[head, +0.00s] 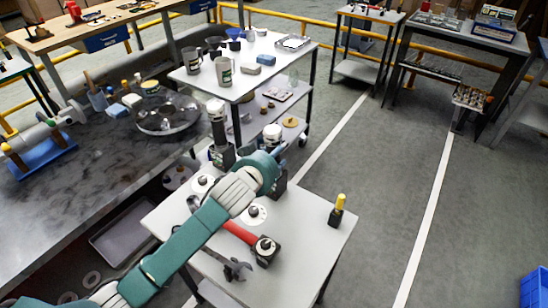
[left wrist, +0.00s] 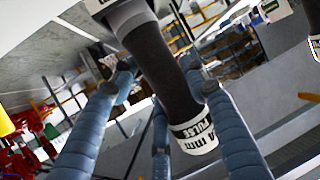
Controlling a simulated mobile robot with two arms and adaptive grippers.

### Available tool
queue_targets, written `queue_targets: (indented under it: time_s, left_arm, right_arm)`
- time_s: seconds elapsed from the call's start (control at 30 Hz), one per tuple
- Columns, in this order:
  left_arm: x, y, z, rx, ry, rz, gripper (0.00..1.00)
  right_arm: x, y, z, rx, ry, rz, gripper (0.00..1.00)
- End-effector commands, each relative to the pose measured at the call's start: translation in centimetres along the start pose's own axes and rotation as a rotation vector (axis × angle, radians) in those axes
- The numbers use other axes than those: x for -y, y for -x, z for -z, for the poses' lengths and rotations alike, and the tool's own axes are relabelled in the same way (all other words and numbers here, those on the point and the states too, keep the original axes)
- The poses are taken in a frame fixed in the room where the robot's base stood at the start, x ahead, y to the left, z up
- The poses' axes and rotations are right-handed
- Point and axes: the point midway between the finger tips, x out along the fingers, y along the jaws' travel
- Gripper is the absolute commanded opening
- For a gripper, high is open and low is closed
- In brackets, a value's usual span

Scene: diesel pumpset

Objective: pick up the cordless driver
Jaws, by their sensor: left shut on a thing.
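The cordless driver (left wrist: 165,65) has a dark round grip and a white band with black lettering ending in "PULSE". In the left wrist view it runs between the blue-grey fingers of my left gripper (left wrist: 165,130), which is shut on it. In the head view my left gripper (head: 275,158) is over the back of the small table. The driver's white end (head: 272,132) shows behind it and a dark block (head: 281,187) below it; the middle is hidden. I cannot tell whether it touches the table. My right gripper is not in view.
A similar dark tool with a white top (head: 217,125) stands close to the left. The small table (head: 310,245) also holds a red-handled tool (head: 240,232), a dark wrench (head: 237,268), and a yellow-and-black tool (head: 338,210). A white trolley (head: 285,65) stands behind. The floor right is clear.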

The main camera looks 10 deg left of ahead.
Motion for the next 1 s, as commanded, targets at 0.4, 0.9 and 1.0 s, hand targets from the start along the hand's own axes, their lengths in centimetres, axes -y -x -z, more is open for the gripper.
queue_targets:
  time_s: [0.4, 0.9, 1.0]
  left_arm:
    - [0.0, 0.8, 2.3, -0.009, 0.001, 0.0, 0.0]
    - [0.0, 4.3, 10.7, -0.011, 0.0, 0.0, 0.0]
    - [0.0, 5.1, 12.6, -0.012, 0.0, 0.001, 0.0]
  right_arm:
    - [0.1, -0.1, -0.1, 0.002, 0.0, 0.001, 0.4]
    - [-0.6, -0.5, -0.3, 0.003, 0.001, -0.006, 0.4]
    - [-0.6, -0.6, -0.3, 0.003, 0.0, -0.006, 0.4]
